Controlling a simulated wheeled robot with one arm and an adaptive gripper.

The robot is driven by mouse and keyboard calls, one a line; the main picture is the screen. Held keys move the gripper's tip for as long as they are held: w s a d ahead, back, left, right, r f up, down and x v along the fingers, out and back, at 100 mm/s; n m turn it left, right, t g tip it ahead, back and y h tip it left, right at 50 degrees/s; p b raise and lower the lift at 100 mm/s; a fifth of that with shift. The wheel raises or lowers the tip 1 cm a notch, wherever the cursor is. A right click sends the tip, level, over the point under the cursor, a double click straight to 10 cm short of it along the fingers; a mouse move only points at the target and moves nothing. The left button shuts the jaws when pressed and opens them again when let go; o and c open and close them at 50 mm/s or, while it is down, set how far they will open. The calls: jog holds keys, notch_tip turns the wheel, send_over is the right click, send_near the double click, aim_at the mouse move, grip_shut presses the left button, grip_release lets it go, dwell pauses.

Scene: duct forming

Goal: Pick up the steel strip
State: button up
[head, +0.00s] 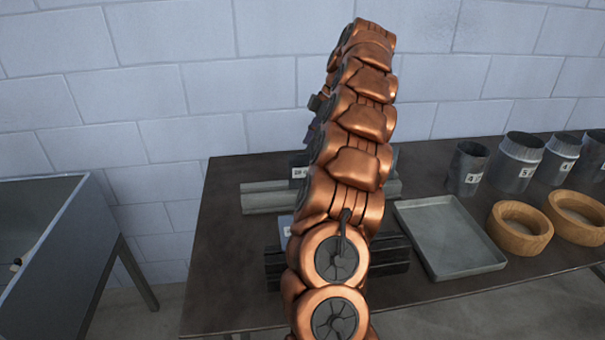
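I cannot make out the steel strip for certain. A long grey metal bar (263,197) lies across the table behind my copper arm and shows on both sides of it. A small pale piece (286,223) shows just left of my arm, mostly hidden. In front of it lies a dark ribbed block (390,256), partly covered by my arm. My gripper cannot be made out; my arm fills the middle of the view and hides what is behind it.
The dark table (235,270) has a grey tray (450,238), two wooden rings (520,245) (577,232) and several numbered metal cylinders (467,170) on the right. A small labelled dark block (298,172) stands behind the bar. A grey basin (50,250) stands left, across a gap.

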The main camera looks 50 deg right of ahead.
aim_at(303, 155)
jog(key=shift+a+p+x, duration=0.2)
jog(key=shift+x, duration=1)
jog(key=shift+a+p+x, duration=0.15)
jog(key=shift+p+x, duration=0.05)
jog(key=shift+x, duration=1)
jog(key=shift+p+x, duration=0.3)
jog(key=shift+x, duration=0.85)
jog(key=shift+w, duration=0.15)
jog(key=shift+c, duration=0.3)
grip_shut()
